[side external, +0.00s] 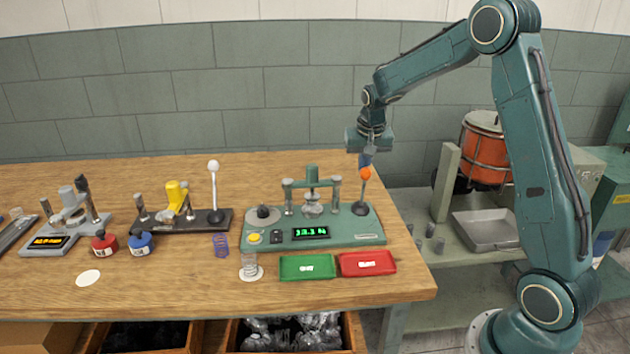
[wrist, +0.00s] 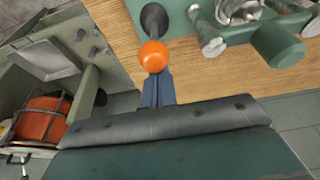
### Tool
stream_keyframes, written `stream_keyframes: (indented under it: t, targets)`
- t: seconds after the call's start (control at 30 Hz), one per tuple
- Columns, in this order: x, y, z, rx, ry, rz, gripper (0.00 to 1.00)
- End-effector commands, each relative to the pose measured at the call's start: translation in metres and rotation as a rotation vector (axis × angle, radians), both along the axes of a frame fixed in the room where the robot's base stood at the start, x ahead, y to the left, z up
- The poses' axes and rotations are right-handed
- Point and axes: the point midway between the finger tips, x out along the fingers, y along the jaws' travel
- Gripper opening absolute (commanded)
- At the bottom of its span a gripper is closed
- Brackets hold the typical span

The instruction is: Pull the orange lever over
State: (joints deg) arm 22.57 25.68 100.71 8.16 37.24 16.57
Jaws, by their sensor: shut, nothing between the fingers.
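The orange lever has a round orange knob (side external: 365,173) on a thin rod, rising from a dark round base at the right end of the green testing device (side external: 345,228). The lever stands nearly upright, with its top leaning slightly right. The knob also shows in the wrist view (wrist: 153,56), with the dark base beyond it. My gripper (side external: 366,161) points down just above the knob, its blue-grey fingers shut and empty. In the wrist view the fingertips (wrist: 157,78) end right at the knob's near edge; I cannot tell whether they touch it.
A black device with a white-knobbed lever (side external: 213,190) stands left of the green one.

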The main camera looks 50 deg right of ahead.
Motion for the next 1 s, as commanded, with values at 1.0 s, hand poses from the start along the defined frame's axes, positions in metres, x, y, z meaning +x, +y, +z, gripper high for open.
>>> stream_keyframes:
  t: [1.0]
  targets:
    - [-0.017,0.016,-0.008,0.004,0.007,0.001,0.00]
